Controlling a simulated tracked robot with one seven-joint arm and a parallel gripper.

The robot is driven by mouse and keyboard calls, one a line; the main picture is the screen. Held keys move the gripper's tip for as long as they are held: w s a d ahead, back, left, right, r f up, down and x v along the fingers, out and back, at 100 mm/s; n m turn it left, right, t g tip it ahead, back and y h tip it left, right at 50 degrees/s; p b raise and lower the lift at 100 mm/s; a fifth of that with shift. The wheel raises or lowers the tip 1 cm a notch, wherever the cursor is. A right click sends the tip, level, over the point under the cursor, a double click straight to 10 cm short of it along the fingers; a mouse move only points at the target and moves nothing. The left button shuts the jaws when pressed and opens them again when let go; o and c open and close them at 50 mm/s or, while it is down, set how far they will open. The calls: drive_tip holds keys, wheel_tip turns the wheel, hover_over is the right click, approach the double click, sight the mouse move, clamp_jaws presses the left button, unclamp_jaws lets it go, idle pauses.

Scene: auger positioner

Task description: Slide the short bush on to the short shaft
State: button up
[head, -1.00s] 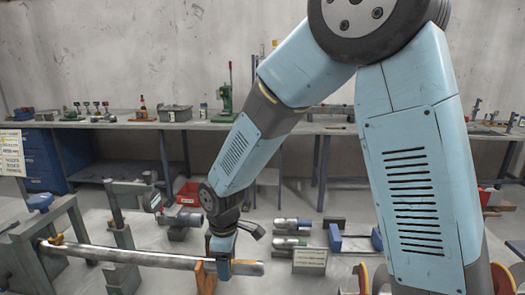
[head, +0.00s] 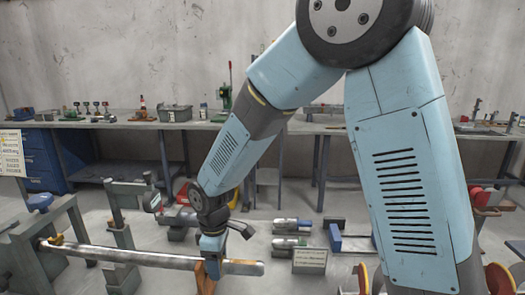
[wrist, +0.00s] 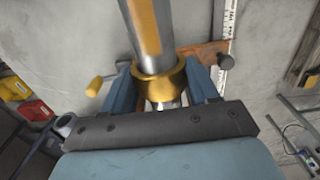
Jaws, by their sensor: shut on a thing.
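A long silver shaft (head: 140,257) lies nearly level in the head view, its left end at a grey stand (head: 40,250) and its right part over an orange support (head: 204,280). My gripper (head: 213,266) is at the shaft close to that support, left of the shaft's free right end. In the wrist view, the blue fingers of my gripper (wrist: 162,90) are shut on a gold-coloured bush (wrist: 160,82). The bush looks to be around the shaft (wrist: 145,40), with silver showing on both sides. The bush is hidden in the head view.
A grey upright post (head: 121,235) stands behind the shaft's left part. A workbench (head: 270,127) runs along the wall. The orange support (wrist: 205,52) also shows beside the shaft in the wrist view.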

drive_tip(key=shift+a, duration=0.65)
drive_tip(key=o, duration=1.2)
wheel_tip(320, 180, up, 14)
drive_tip(key=w+d+r+m+t, duration=0.1)
drive_tip(key=d+r+m, duration=0.25)
drive_tip(key=d, duration=0.45)
drive_tip(key=s+d+r+m+t, duration=0.1)
drive_tip(key=s+d+m, duration=0.3)
drive_tip(key=d, duration=0.5)
drive_tip(key=s+d+r+m+t, duration=0.2)
drive_tip(key=s+d+r+m, duration=0.2)
drive_tip(key=d, duration=0.6)
drive_tip(key=s+d+r+m+t, duration=0.1)
drive_tip(key=s+d+m, duration=0.3)
drive_tip(key=d, duration=0.5)
drive_tip(key=shift+s+d+r+m+t, duration=0.1)
drive_tip(key=shift+d+r+m+t, duration=0.15)
drive_tip(key=shift+r+m, duration=0.45)
